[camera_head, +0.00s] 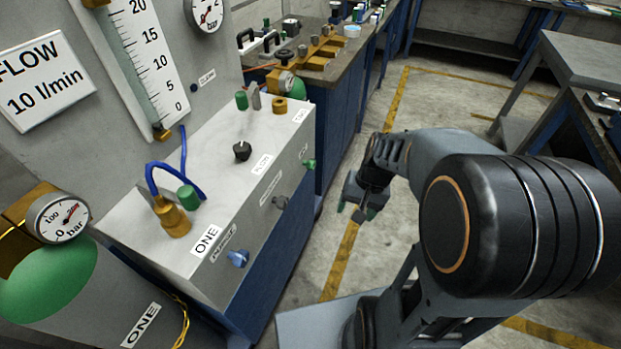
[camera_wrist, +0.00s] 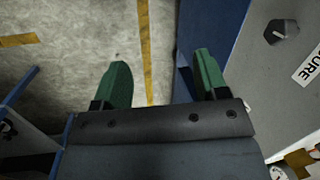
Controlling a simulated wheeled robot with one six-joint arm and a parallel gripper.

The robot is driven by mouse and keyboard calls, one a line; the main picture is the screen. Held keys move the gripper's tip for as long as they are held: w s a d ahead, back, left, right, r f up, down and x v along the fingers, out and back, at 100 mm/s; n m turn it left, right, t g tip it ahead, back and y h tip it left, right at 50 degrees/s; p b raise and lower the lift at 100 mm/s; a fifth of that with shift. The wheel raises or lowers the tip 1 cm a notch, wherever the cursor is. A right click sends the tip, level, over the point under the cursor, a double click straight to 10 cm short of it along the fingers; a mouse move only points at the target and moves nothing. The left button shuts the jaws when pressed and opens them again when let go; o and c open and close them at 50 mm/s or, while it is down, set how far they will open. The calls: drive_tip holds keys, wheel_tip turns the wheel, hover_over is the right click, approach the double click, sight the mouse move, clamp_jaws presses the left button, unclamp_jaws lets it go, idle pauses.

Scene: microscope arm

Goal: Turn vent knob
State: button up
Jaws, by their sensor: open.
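On the front of the grey bench unit are a blue knob (camera_head: 238,258), a grey knob (camera_head: 280,203) and a green knob (camera_head: 309,164). A small label (camera_head: 304,151) beside the green knob is too small to read surely, so I cannot confirm which is the vent knob. My gripper (camera_head: 356,211) is open and empty over the floor, to the right of the front panel and apart from all knobs. In the wrist view its green fingertips (camera_wrist: 162,62) are spread wide. The grey knob (camera_wrist: 281,32) shows there at upper right, by a label ending "URE".
A black knob (camera_head: 242,150) sits on the unit's top, with a blue hose (camera_head: 184,165) and brass fittings. A gas cylinder (camera_head: 55,285) with a gauge stands at lower left. The floor (camera_head: 337,160) right of the unit is clear. A grey table (camera_head: 590,60) stands at right.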

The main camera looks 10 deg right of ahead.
drive_tip(key=w+d+f+m+y+b, duration=0.1)
drive_tip(key=w+f+m+y+b, duration=0.35)
drive_tip(key=f, duration=0.75)
drive_tip(key=m+t+y+b, duration=0.6)
drive_tip(key=m+t+y, duration=0.15)
drive_tip(key=t, duration=0.35)
approach(315, 166)
drive_tip(key=shift+n, duration=0.4)
drive_tip(key=b+x, duration=0.1)
drive_tip(key=x, duration=1)
drive_tip(key=shift+a+r, duration=0.1)
drive_tip(key=shift+c, duration=0.2)
drive_tip(key=c, duration=0.9)
